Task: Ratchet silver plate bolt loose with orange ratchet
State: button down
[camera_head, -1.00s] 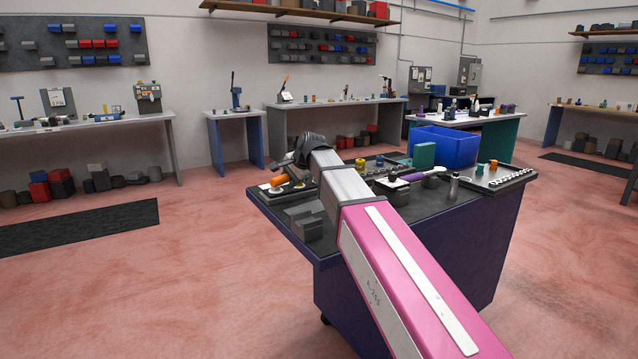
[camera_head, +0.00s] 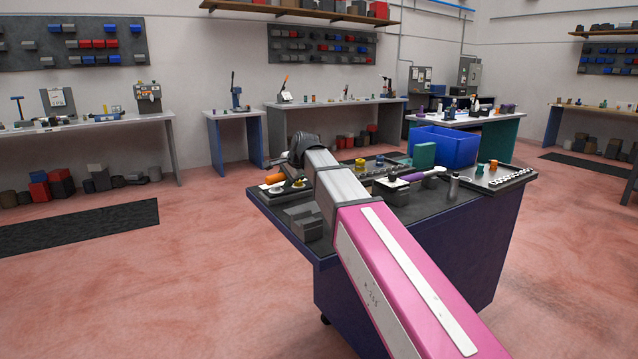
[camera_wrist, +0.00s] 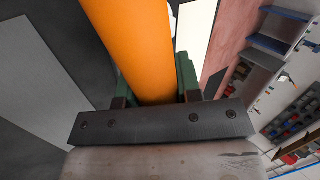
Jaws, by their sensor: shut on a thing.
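My gripper (camera_wrist: 152,88) is shut on the orange ratchet (camera_wrist: 132,40), its thick orange handle running between the dark green finger pads in the wrist view. The ratchet's head is out of view. I cannot make out the silver plate bolt, nor whether the ratchet sits on it; my arm covers part of that area.
Floor left of the cart is clear.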

jog(key=shift+s+d+n+g, duration=0.3)
jog(key=shift+s+d+n, duration=0.35)
jog(key=shift+n, duration=0.05)
jog(key=shift+s+d+n+g+y, duration=0.25)
jog(key=shift+s+d+n, duration=0.1)
jog(key=shift+d+n, duration=0.15)
jog(key=shift+s+d+n+g+y, duration=0.25)
jog(key=shift+s+d+n, duration=0.15)
jog(key=shift+d, duration=0.15)
jog(key=shift+s+d+n+g, duration=0.2)
jog(key=shift+d+n+g, duration=0.1)
jog(key=shift+d+n, duration=0.2)
jog(key=shift+w+a+m+t, duration=0.4)
jog(key=shift+a+m, duration=0.15)
jog(key=shift+a, duration=0.1)
jog(key=shift+w+a+m+t, duration=0.3)
jog(key=shift+w+a+m, duration=0.1)
jog(key=shift+a+m, duration=0.2)
jog(key=shift+w+a, duration=0.1)
